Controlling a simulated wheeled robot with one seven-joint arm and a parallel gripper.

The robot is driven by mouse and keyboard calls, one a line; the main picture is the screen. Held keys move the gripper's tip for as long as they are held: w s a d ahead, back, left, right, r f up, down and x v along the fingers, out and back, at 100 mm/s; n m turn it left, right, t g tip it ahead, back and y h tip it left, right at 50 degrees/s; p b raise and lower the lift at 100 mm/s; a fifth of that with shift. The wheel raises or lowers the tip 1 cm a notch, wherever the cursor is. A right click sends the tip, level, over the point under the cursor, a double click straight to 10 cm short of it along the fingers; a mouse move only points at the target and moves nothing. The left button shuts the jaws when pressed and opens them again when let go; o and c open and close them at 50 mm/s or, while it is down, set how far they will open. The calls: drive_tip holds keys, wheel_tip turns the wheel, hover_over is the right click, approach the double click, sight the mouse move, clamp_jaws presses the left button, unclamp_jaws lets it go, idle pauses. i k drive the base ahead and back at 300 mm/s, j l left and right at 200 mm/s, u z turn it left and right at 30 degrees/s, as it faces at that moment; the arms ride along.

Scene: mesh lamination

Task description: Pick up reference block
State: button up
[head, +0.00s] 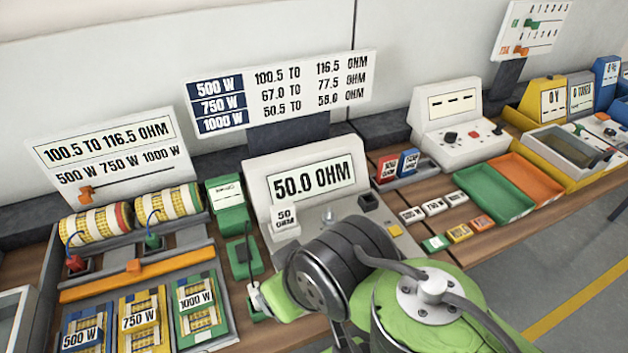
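A small white block marked 50 OHM (285,221) stands at the left front of the grey ohm meter (330,209), whose screen reads 50.0 OHM. It is the only block in view that looks like a reference block. My green and black arm rises from the bottom edge, in front of the meter and to the right of the block. I cannot make out my gripper's fingers; they are hidden behind the arm or out of view. Nothing is seen touching the 50 OHM block.
A green holder (243,258) stands left of the meter. Left are two wound rolls (96,222) and trays marked 500 W, 750 W and 1000 W. Right are small label blocks (433,206), a green tray (492,193), an orange tray (528,180) and a dash-display box (450,108).

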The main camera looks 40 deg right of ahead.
sight(283, 214)
drive_tip(key=k+z, duration=0.15)
drive_tip(key=z, duration=0.25)
drive_tip(key=k+l+z, duration=0.1)
drive_tip(key=z, duration=0.3)
drive_tip(key=k+l+z, duration=0.15)
drive_tip(key=z, duration=0.2)
drive_tip(key=k+l+z, duration=0.1)
drive_tip(key=z, duration=0.3)
